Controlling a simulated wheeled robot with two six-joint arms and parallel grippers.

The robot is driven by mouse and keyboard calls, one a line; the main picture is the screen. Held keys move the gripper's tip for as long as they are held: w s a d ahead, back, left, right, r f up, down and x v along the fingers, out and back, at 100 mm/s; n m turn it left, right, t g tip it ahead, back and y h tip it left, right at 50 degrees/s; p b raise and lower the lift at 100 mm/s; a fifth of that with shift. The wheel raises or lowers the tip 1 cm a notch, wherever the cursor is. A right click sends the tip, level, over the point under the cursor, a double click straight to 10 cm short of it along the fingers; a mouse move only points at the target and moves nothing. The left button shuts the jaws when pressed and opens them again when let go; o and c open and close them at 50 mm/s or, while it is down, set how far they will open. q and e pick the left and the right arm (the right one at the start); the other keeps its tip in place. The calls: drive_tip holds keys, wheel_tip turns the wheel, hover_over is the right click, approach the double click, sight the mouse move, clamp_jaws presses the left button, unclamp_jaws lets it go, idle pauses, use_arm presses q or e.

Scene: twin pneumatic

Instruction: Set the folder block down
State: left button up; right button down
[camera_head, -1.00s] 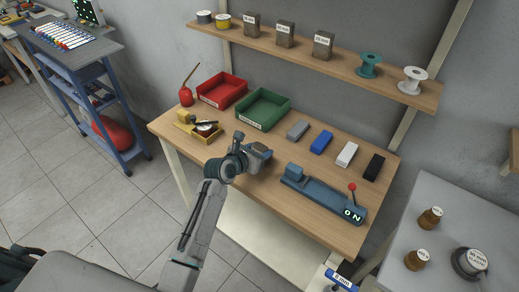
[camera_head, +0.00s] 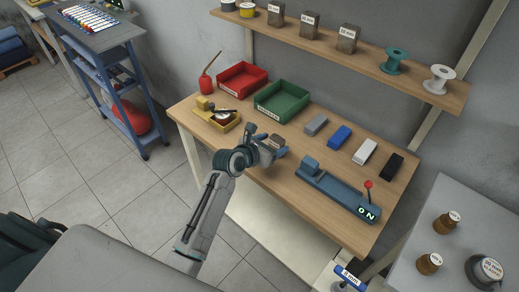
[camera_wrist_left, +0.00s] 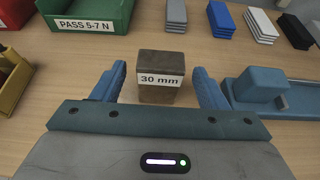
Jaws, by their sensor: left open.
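The folder block (camera_wrist_left: 161,78) is a grey-brown block labelled "30 mm". In the left wrist view it stands upright on the wooden bench between my left gripper's blue fingers (camera_wrist_left: 168,85). The fingers are open, with a gap on each side of the block. In the head view my left gripper (camera_head: 274,147) is low over the front of the bench, and the block (camera_head: 277,141) shows only partly between the fingers. My right gripper is not in view.
A blue fixture (camera_head: 335,193) with a red-knobbed lever and "ON" display lies to the right. Green (camera_head: 282,101) and red (camera_head: 242,80) trays stand behind. Grey, blue, white and black stacks line the bench's back right. A shelf (camera_head: 370,67) hangs above.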

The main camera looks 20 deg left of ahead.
use_arm(q)
drive_tip(key=b+v, duration=0.1)
drive_tip(key=v, duration=0.8)
drive_tip(key=shift+s, duration=0.15)
drive_tip(key=shift+r, duration=0.1)
idle(0.8)
